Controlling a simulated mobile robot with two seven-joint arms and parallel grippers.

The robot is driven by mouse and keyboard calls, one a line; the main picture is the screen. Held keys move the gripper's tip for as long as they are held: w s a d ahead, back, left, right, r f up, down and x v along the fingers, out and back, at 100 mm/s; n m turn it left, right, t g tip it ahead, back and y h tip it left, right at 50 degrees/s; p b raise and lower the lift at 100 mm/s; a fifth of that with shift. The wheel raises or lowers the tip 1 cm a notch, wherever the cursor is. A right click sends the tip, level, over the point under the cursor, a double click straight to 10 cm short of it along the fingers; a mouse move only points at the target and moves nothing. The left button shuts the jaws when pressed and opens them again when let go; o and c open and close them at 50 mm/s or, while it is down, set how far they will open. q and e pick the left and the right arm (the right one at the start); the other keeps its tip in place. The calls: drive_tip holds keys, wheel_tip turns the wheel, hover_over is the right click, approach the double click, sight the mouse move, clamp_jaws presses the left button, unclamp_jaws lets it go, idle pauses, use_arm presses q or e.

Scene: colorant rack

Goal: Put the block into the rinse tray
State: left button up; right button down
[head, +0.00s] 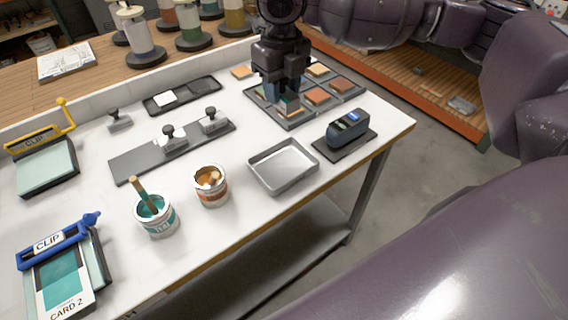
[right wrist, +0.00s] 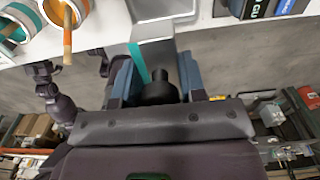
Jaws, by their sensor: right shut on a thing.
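My right gripper (head: 287,98) points down over the sample tray at the back right of the table. It is shut on a block; the right wrist view shows this grey block (right wrist: 156,52) with a teal strip along one side and a black knob between the fingers. In the head view the block is mostly hidden by the gripper. The rinse tray (head: 283,167), a shallow metal tray, looks empty and stands nearer the table's front edge, below the gripper in the picture. My left gripper is not seen in the head view.
An orange-marked can (head: 211,190) and a teal paint can (head: 155,218) stand left of the rinse tray. A dark device (head: 347,130) stands to its right. The sample tray (head: 290,122) lies behind. Knobbed blocks sit on a grey strip (head: 135,164).

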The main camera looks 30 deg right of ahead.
drive_tip(key=b, duration=0.1)
hover_over(283, 167)
wheel_tip(283, 167, down, 14)
drive_tip(key=shift+f, duration=0.2)
wheel_tip(283, 167, down, 5)
drive_tip(key=shift+f, duration=0.25)
drive_tip(key=shift+f, duration=0.1)
drive_tip(key=c, duration=1.1)
unclamp_jaws()
drive_tip(key=o, duration=0.4)
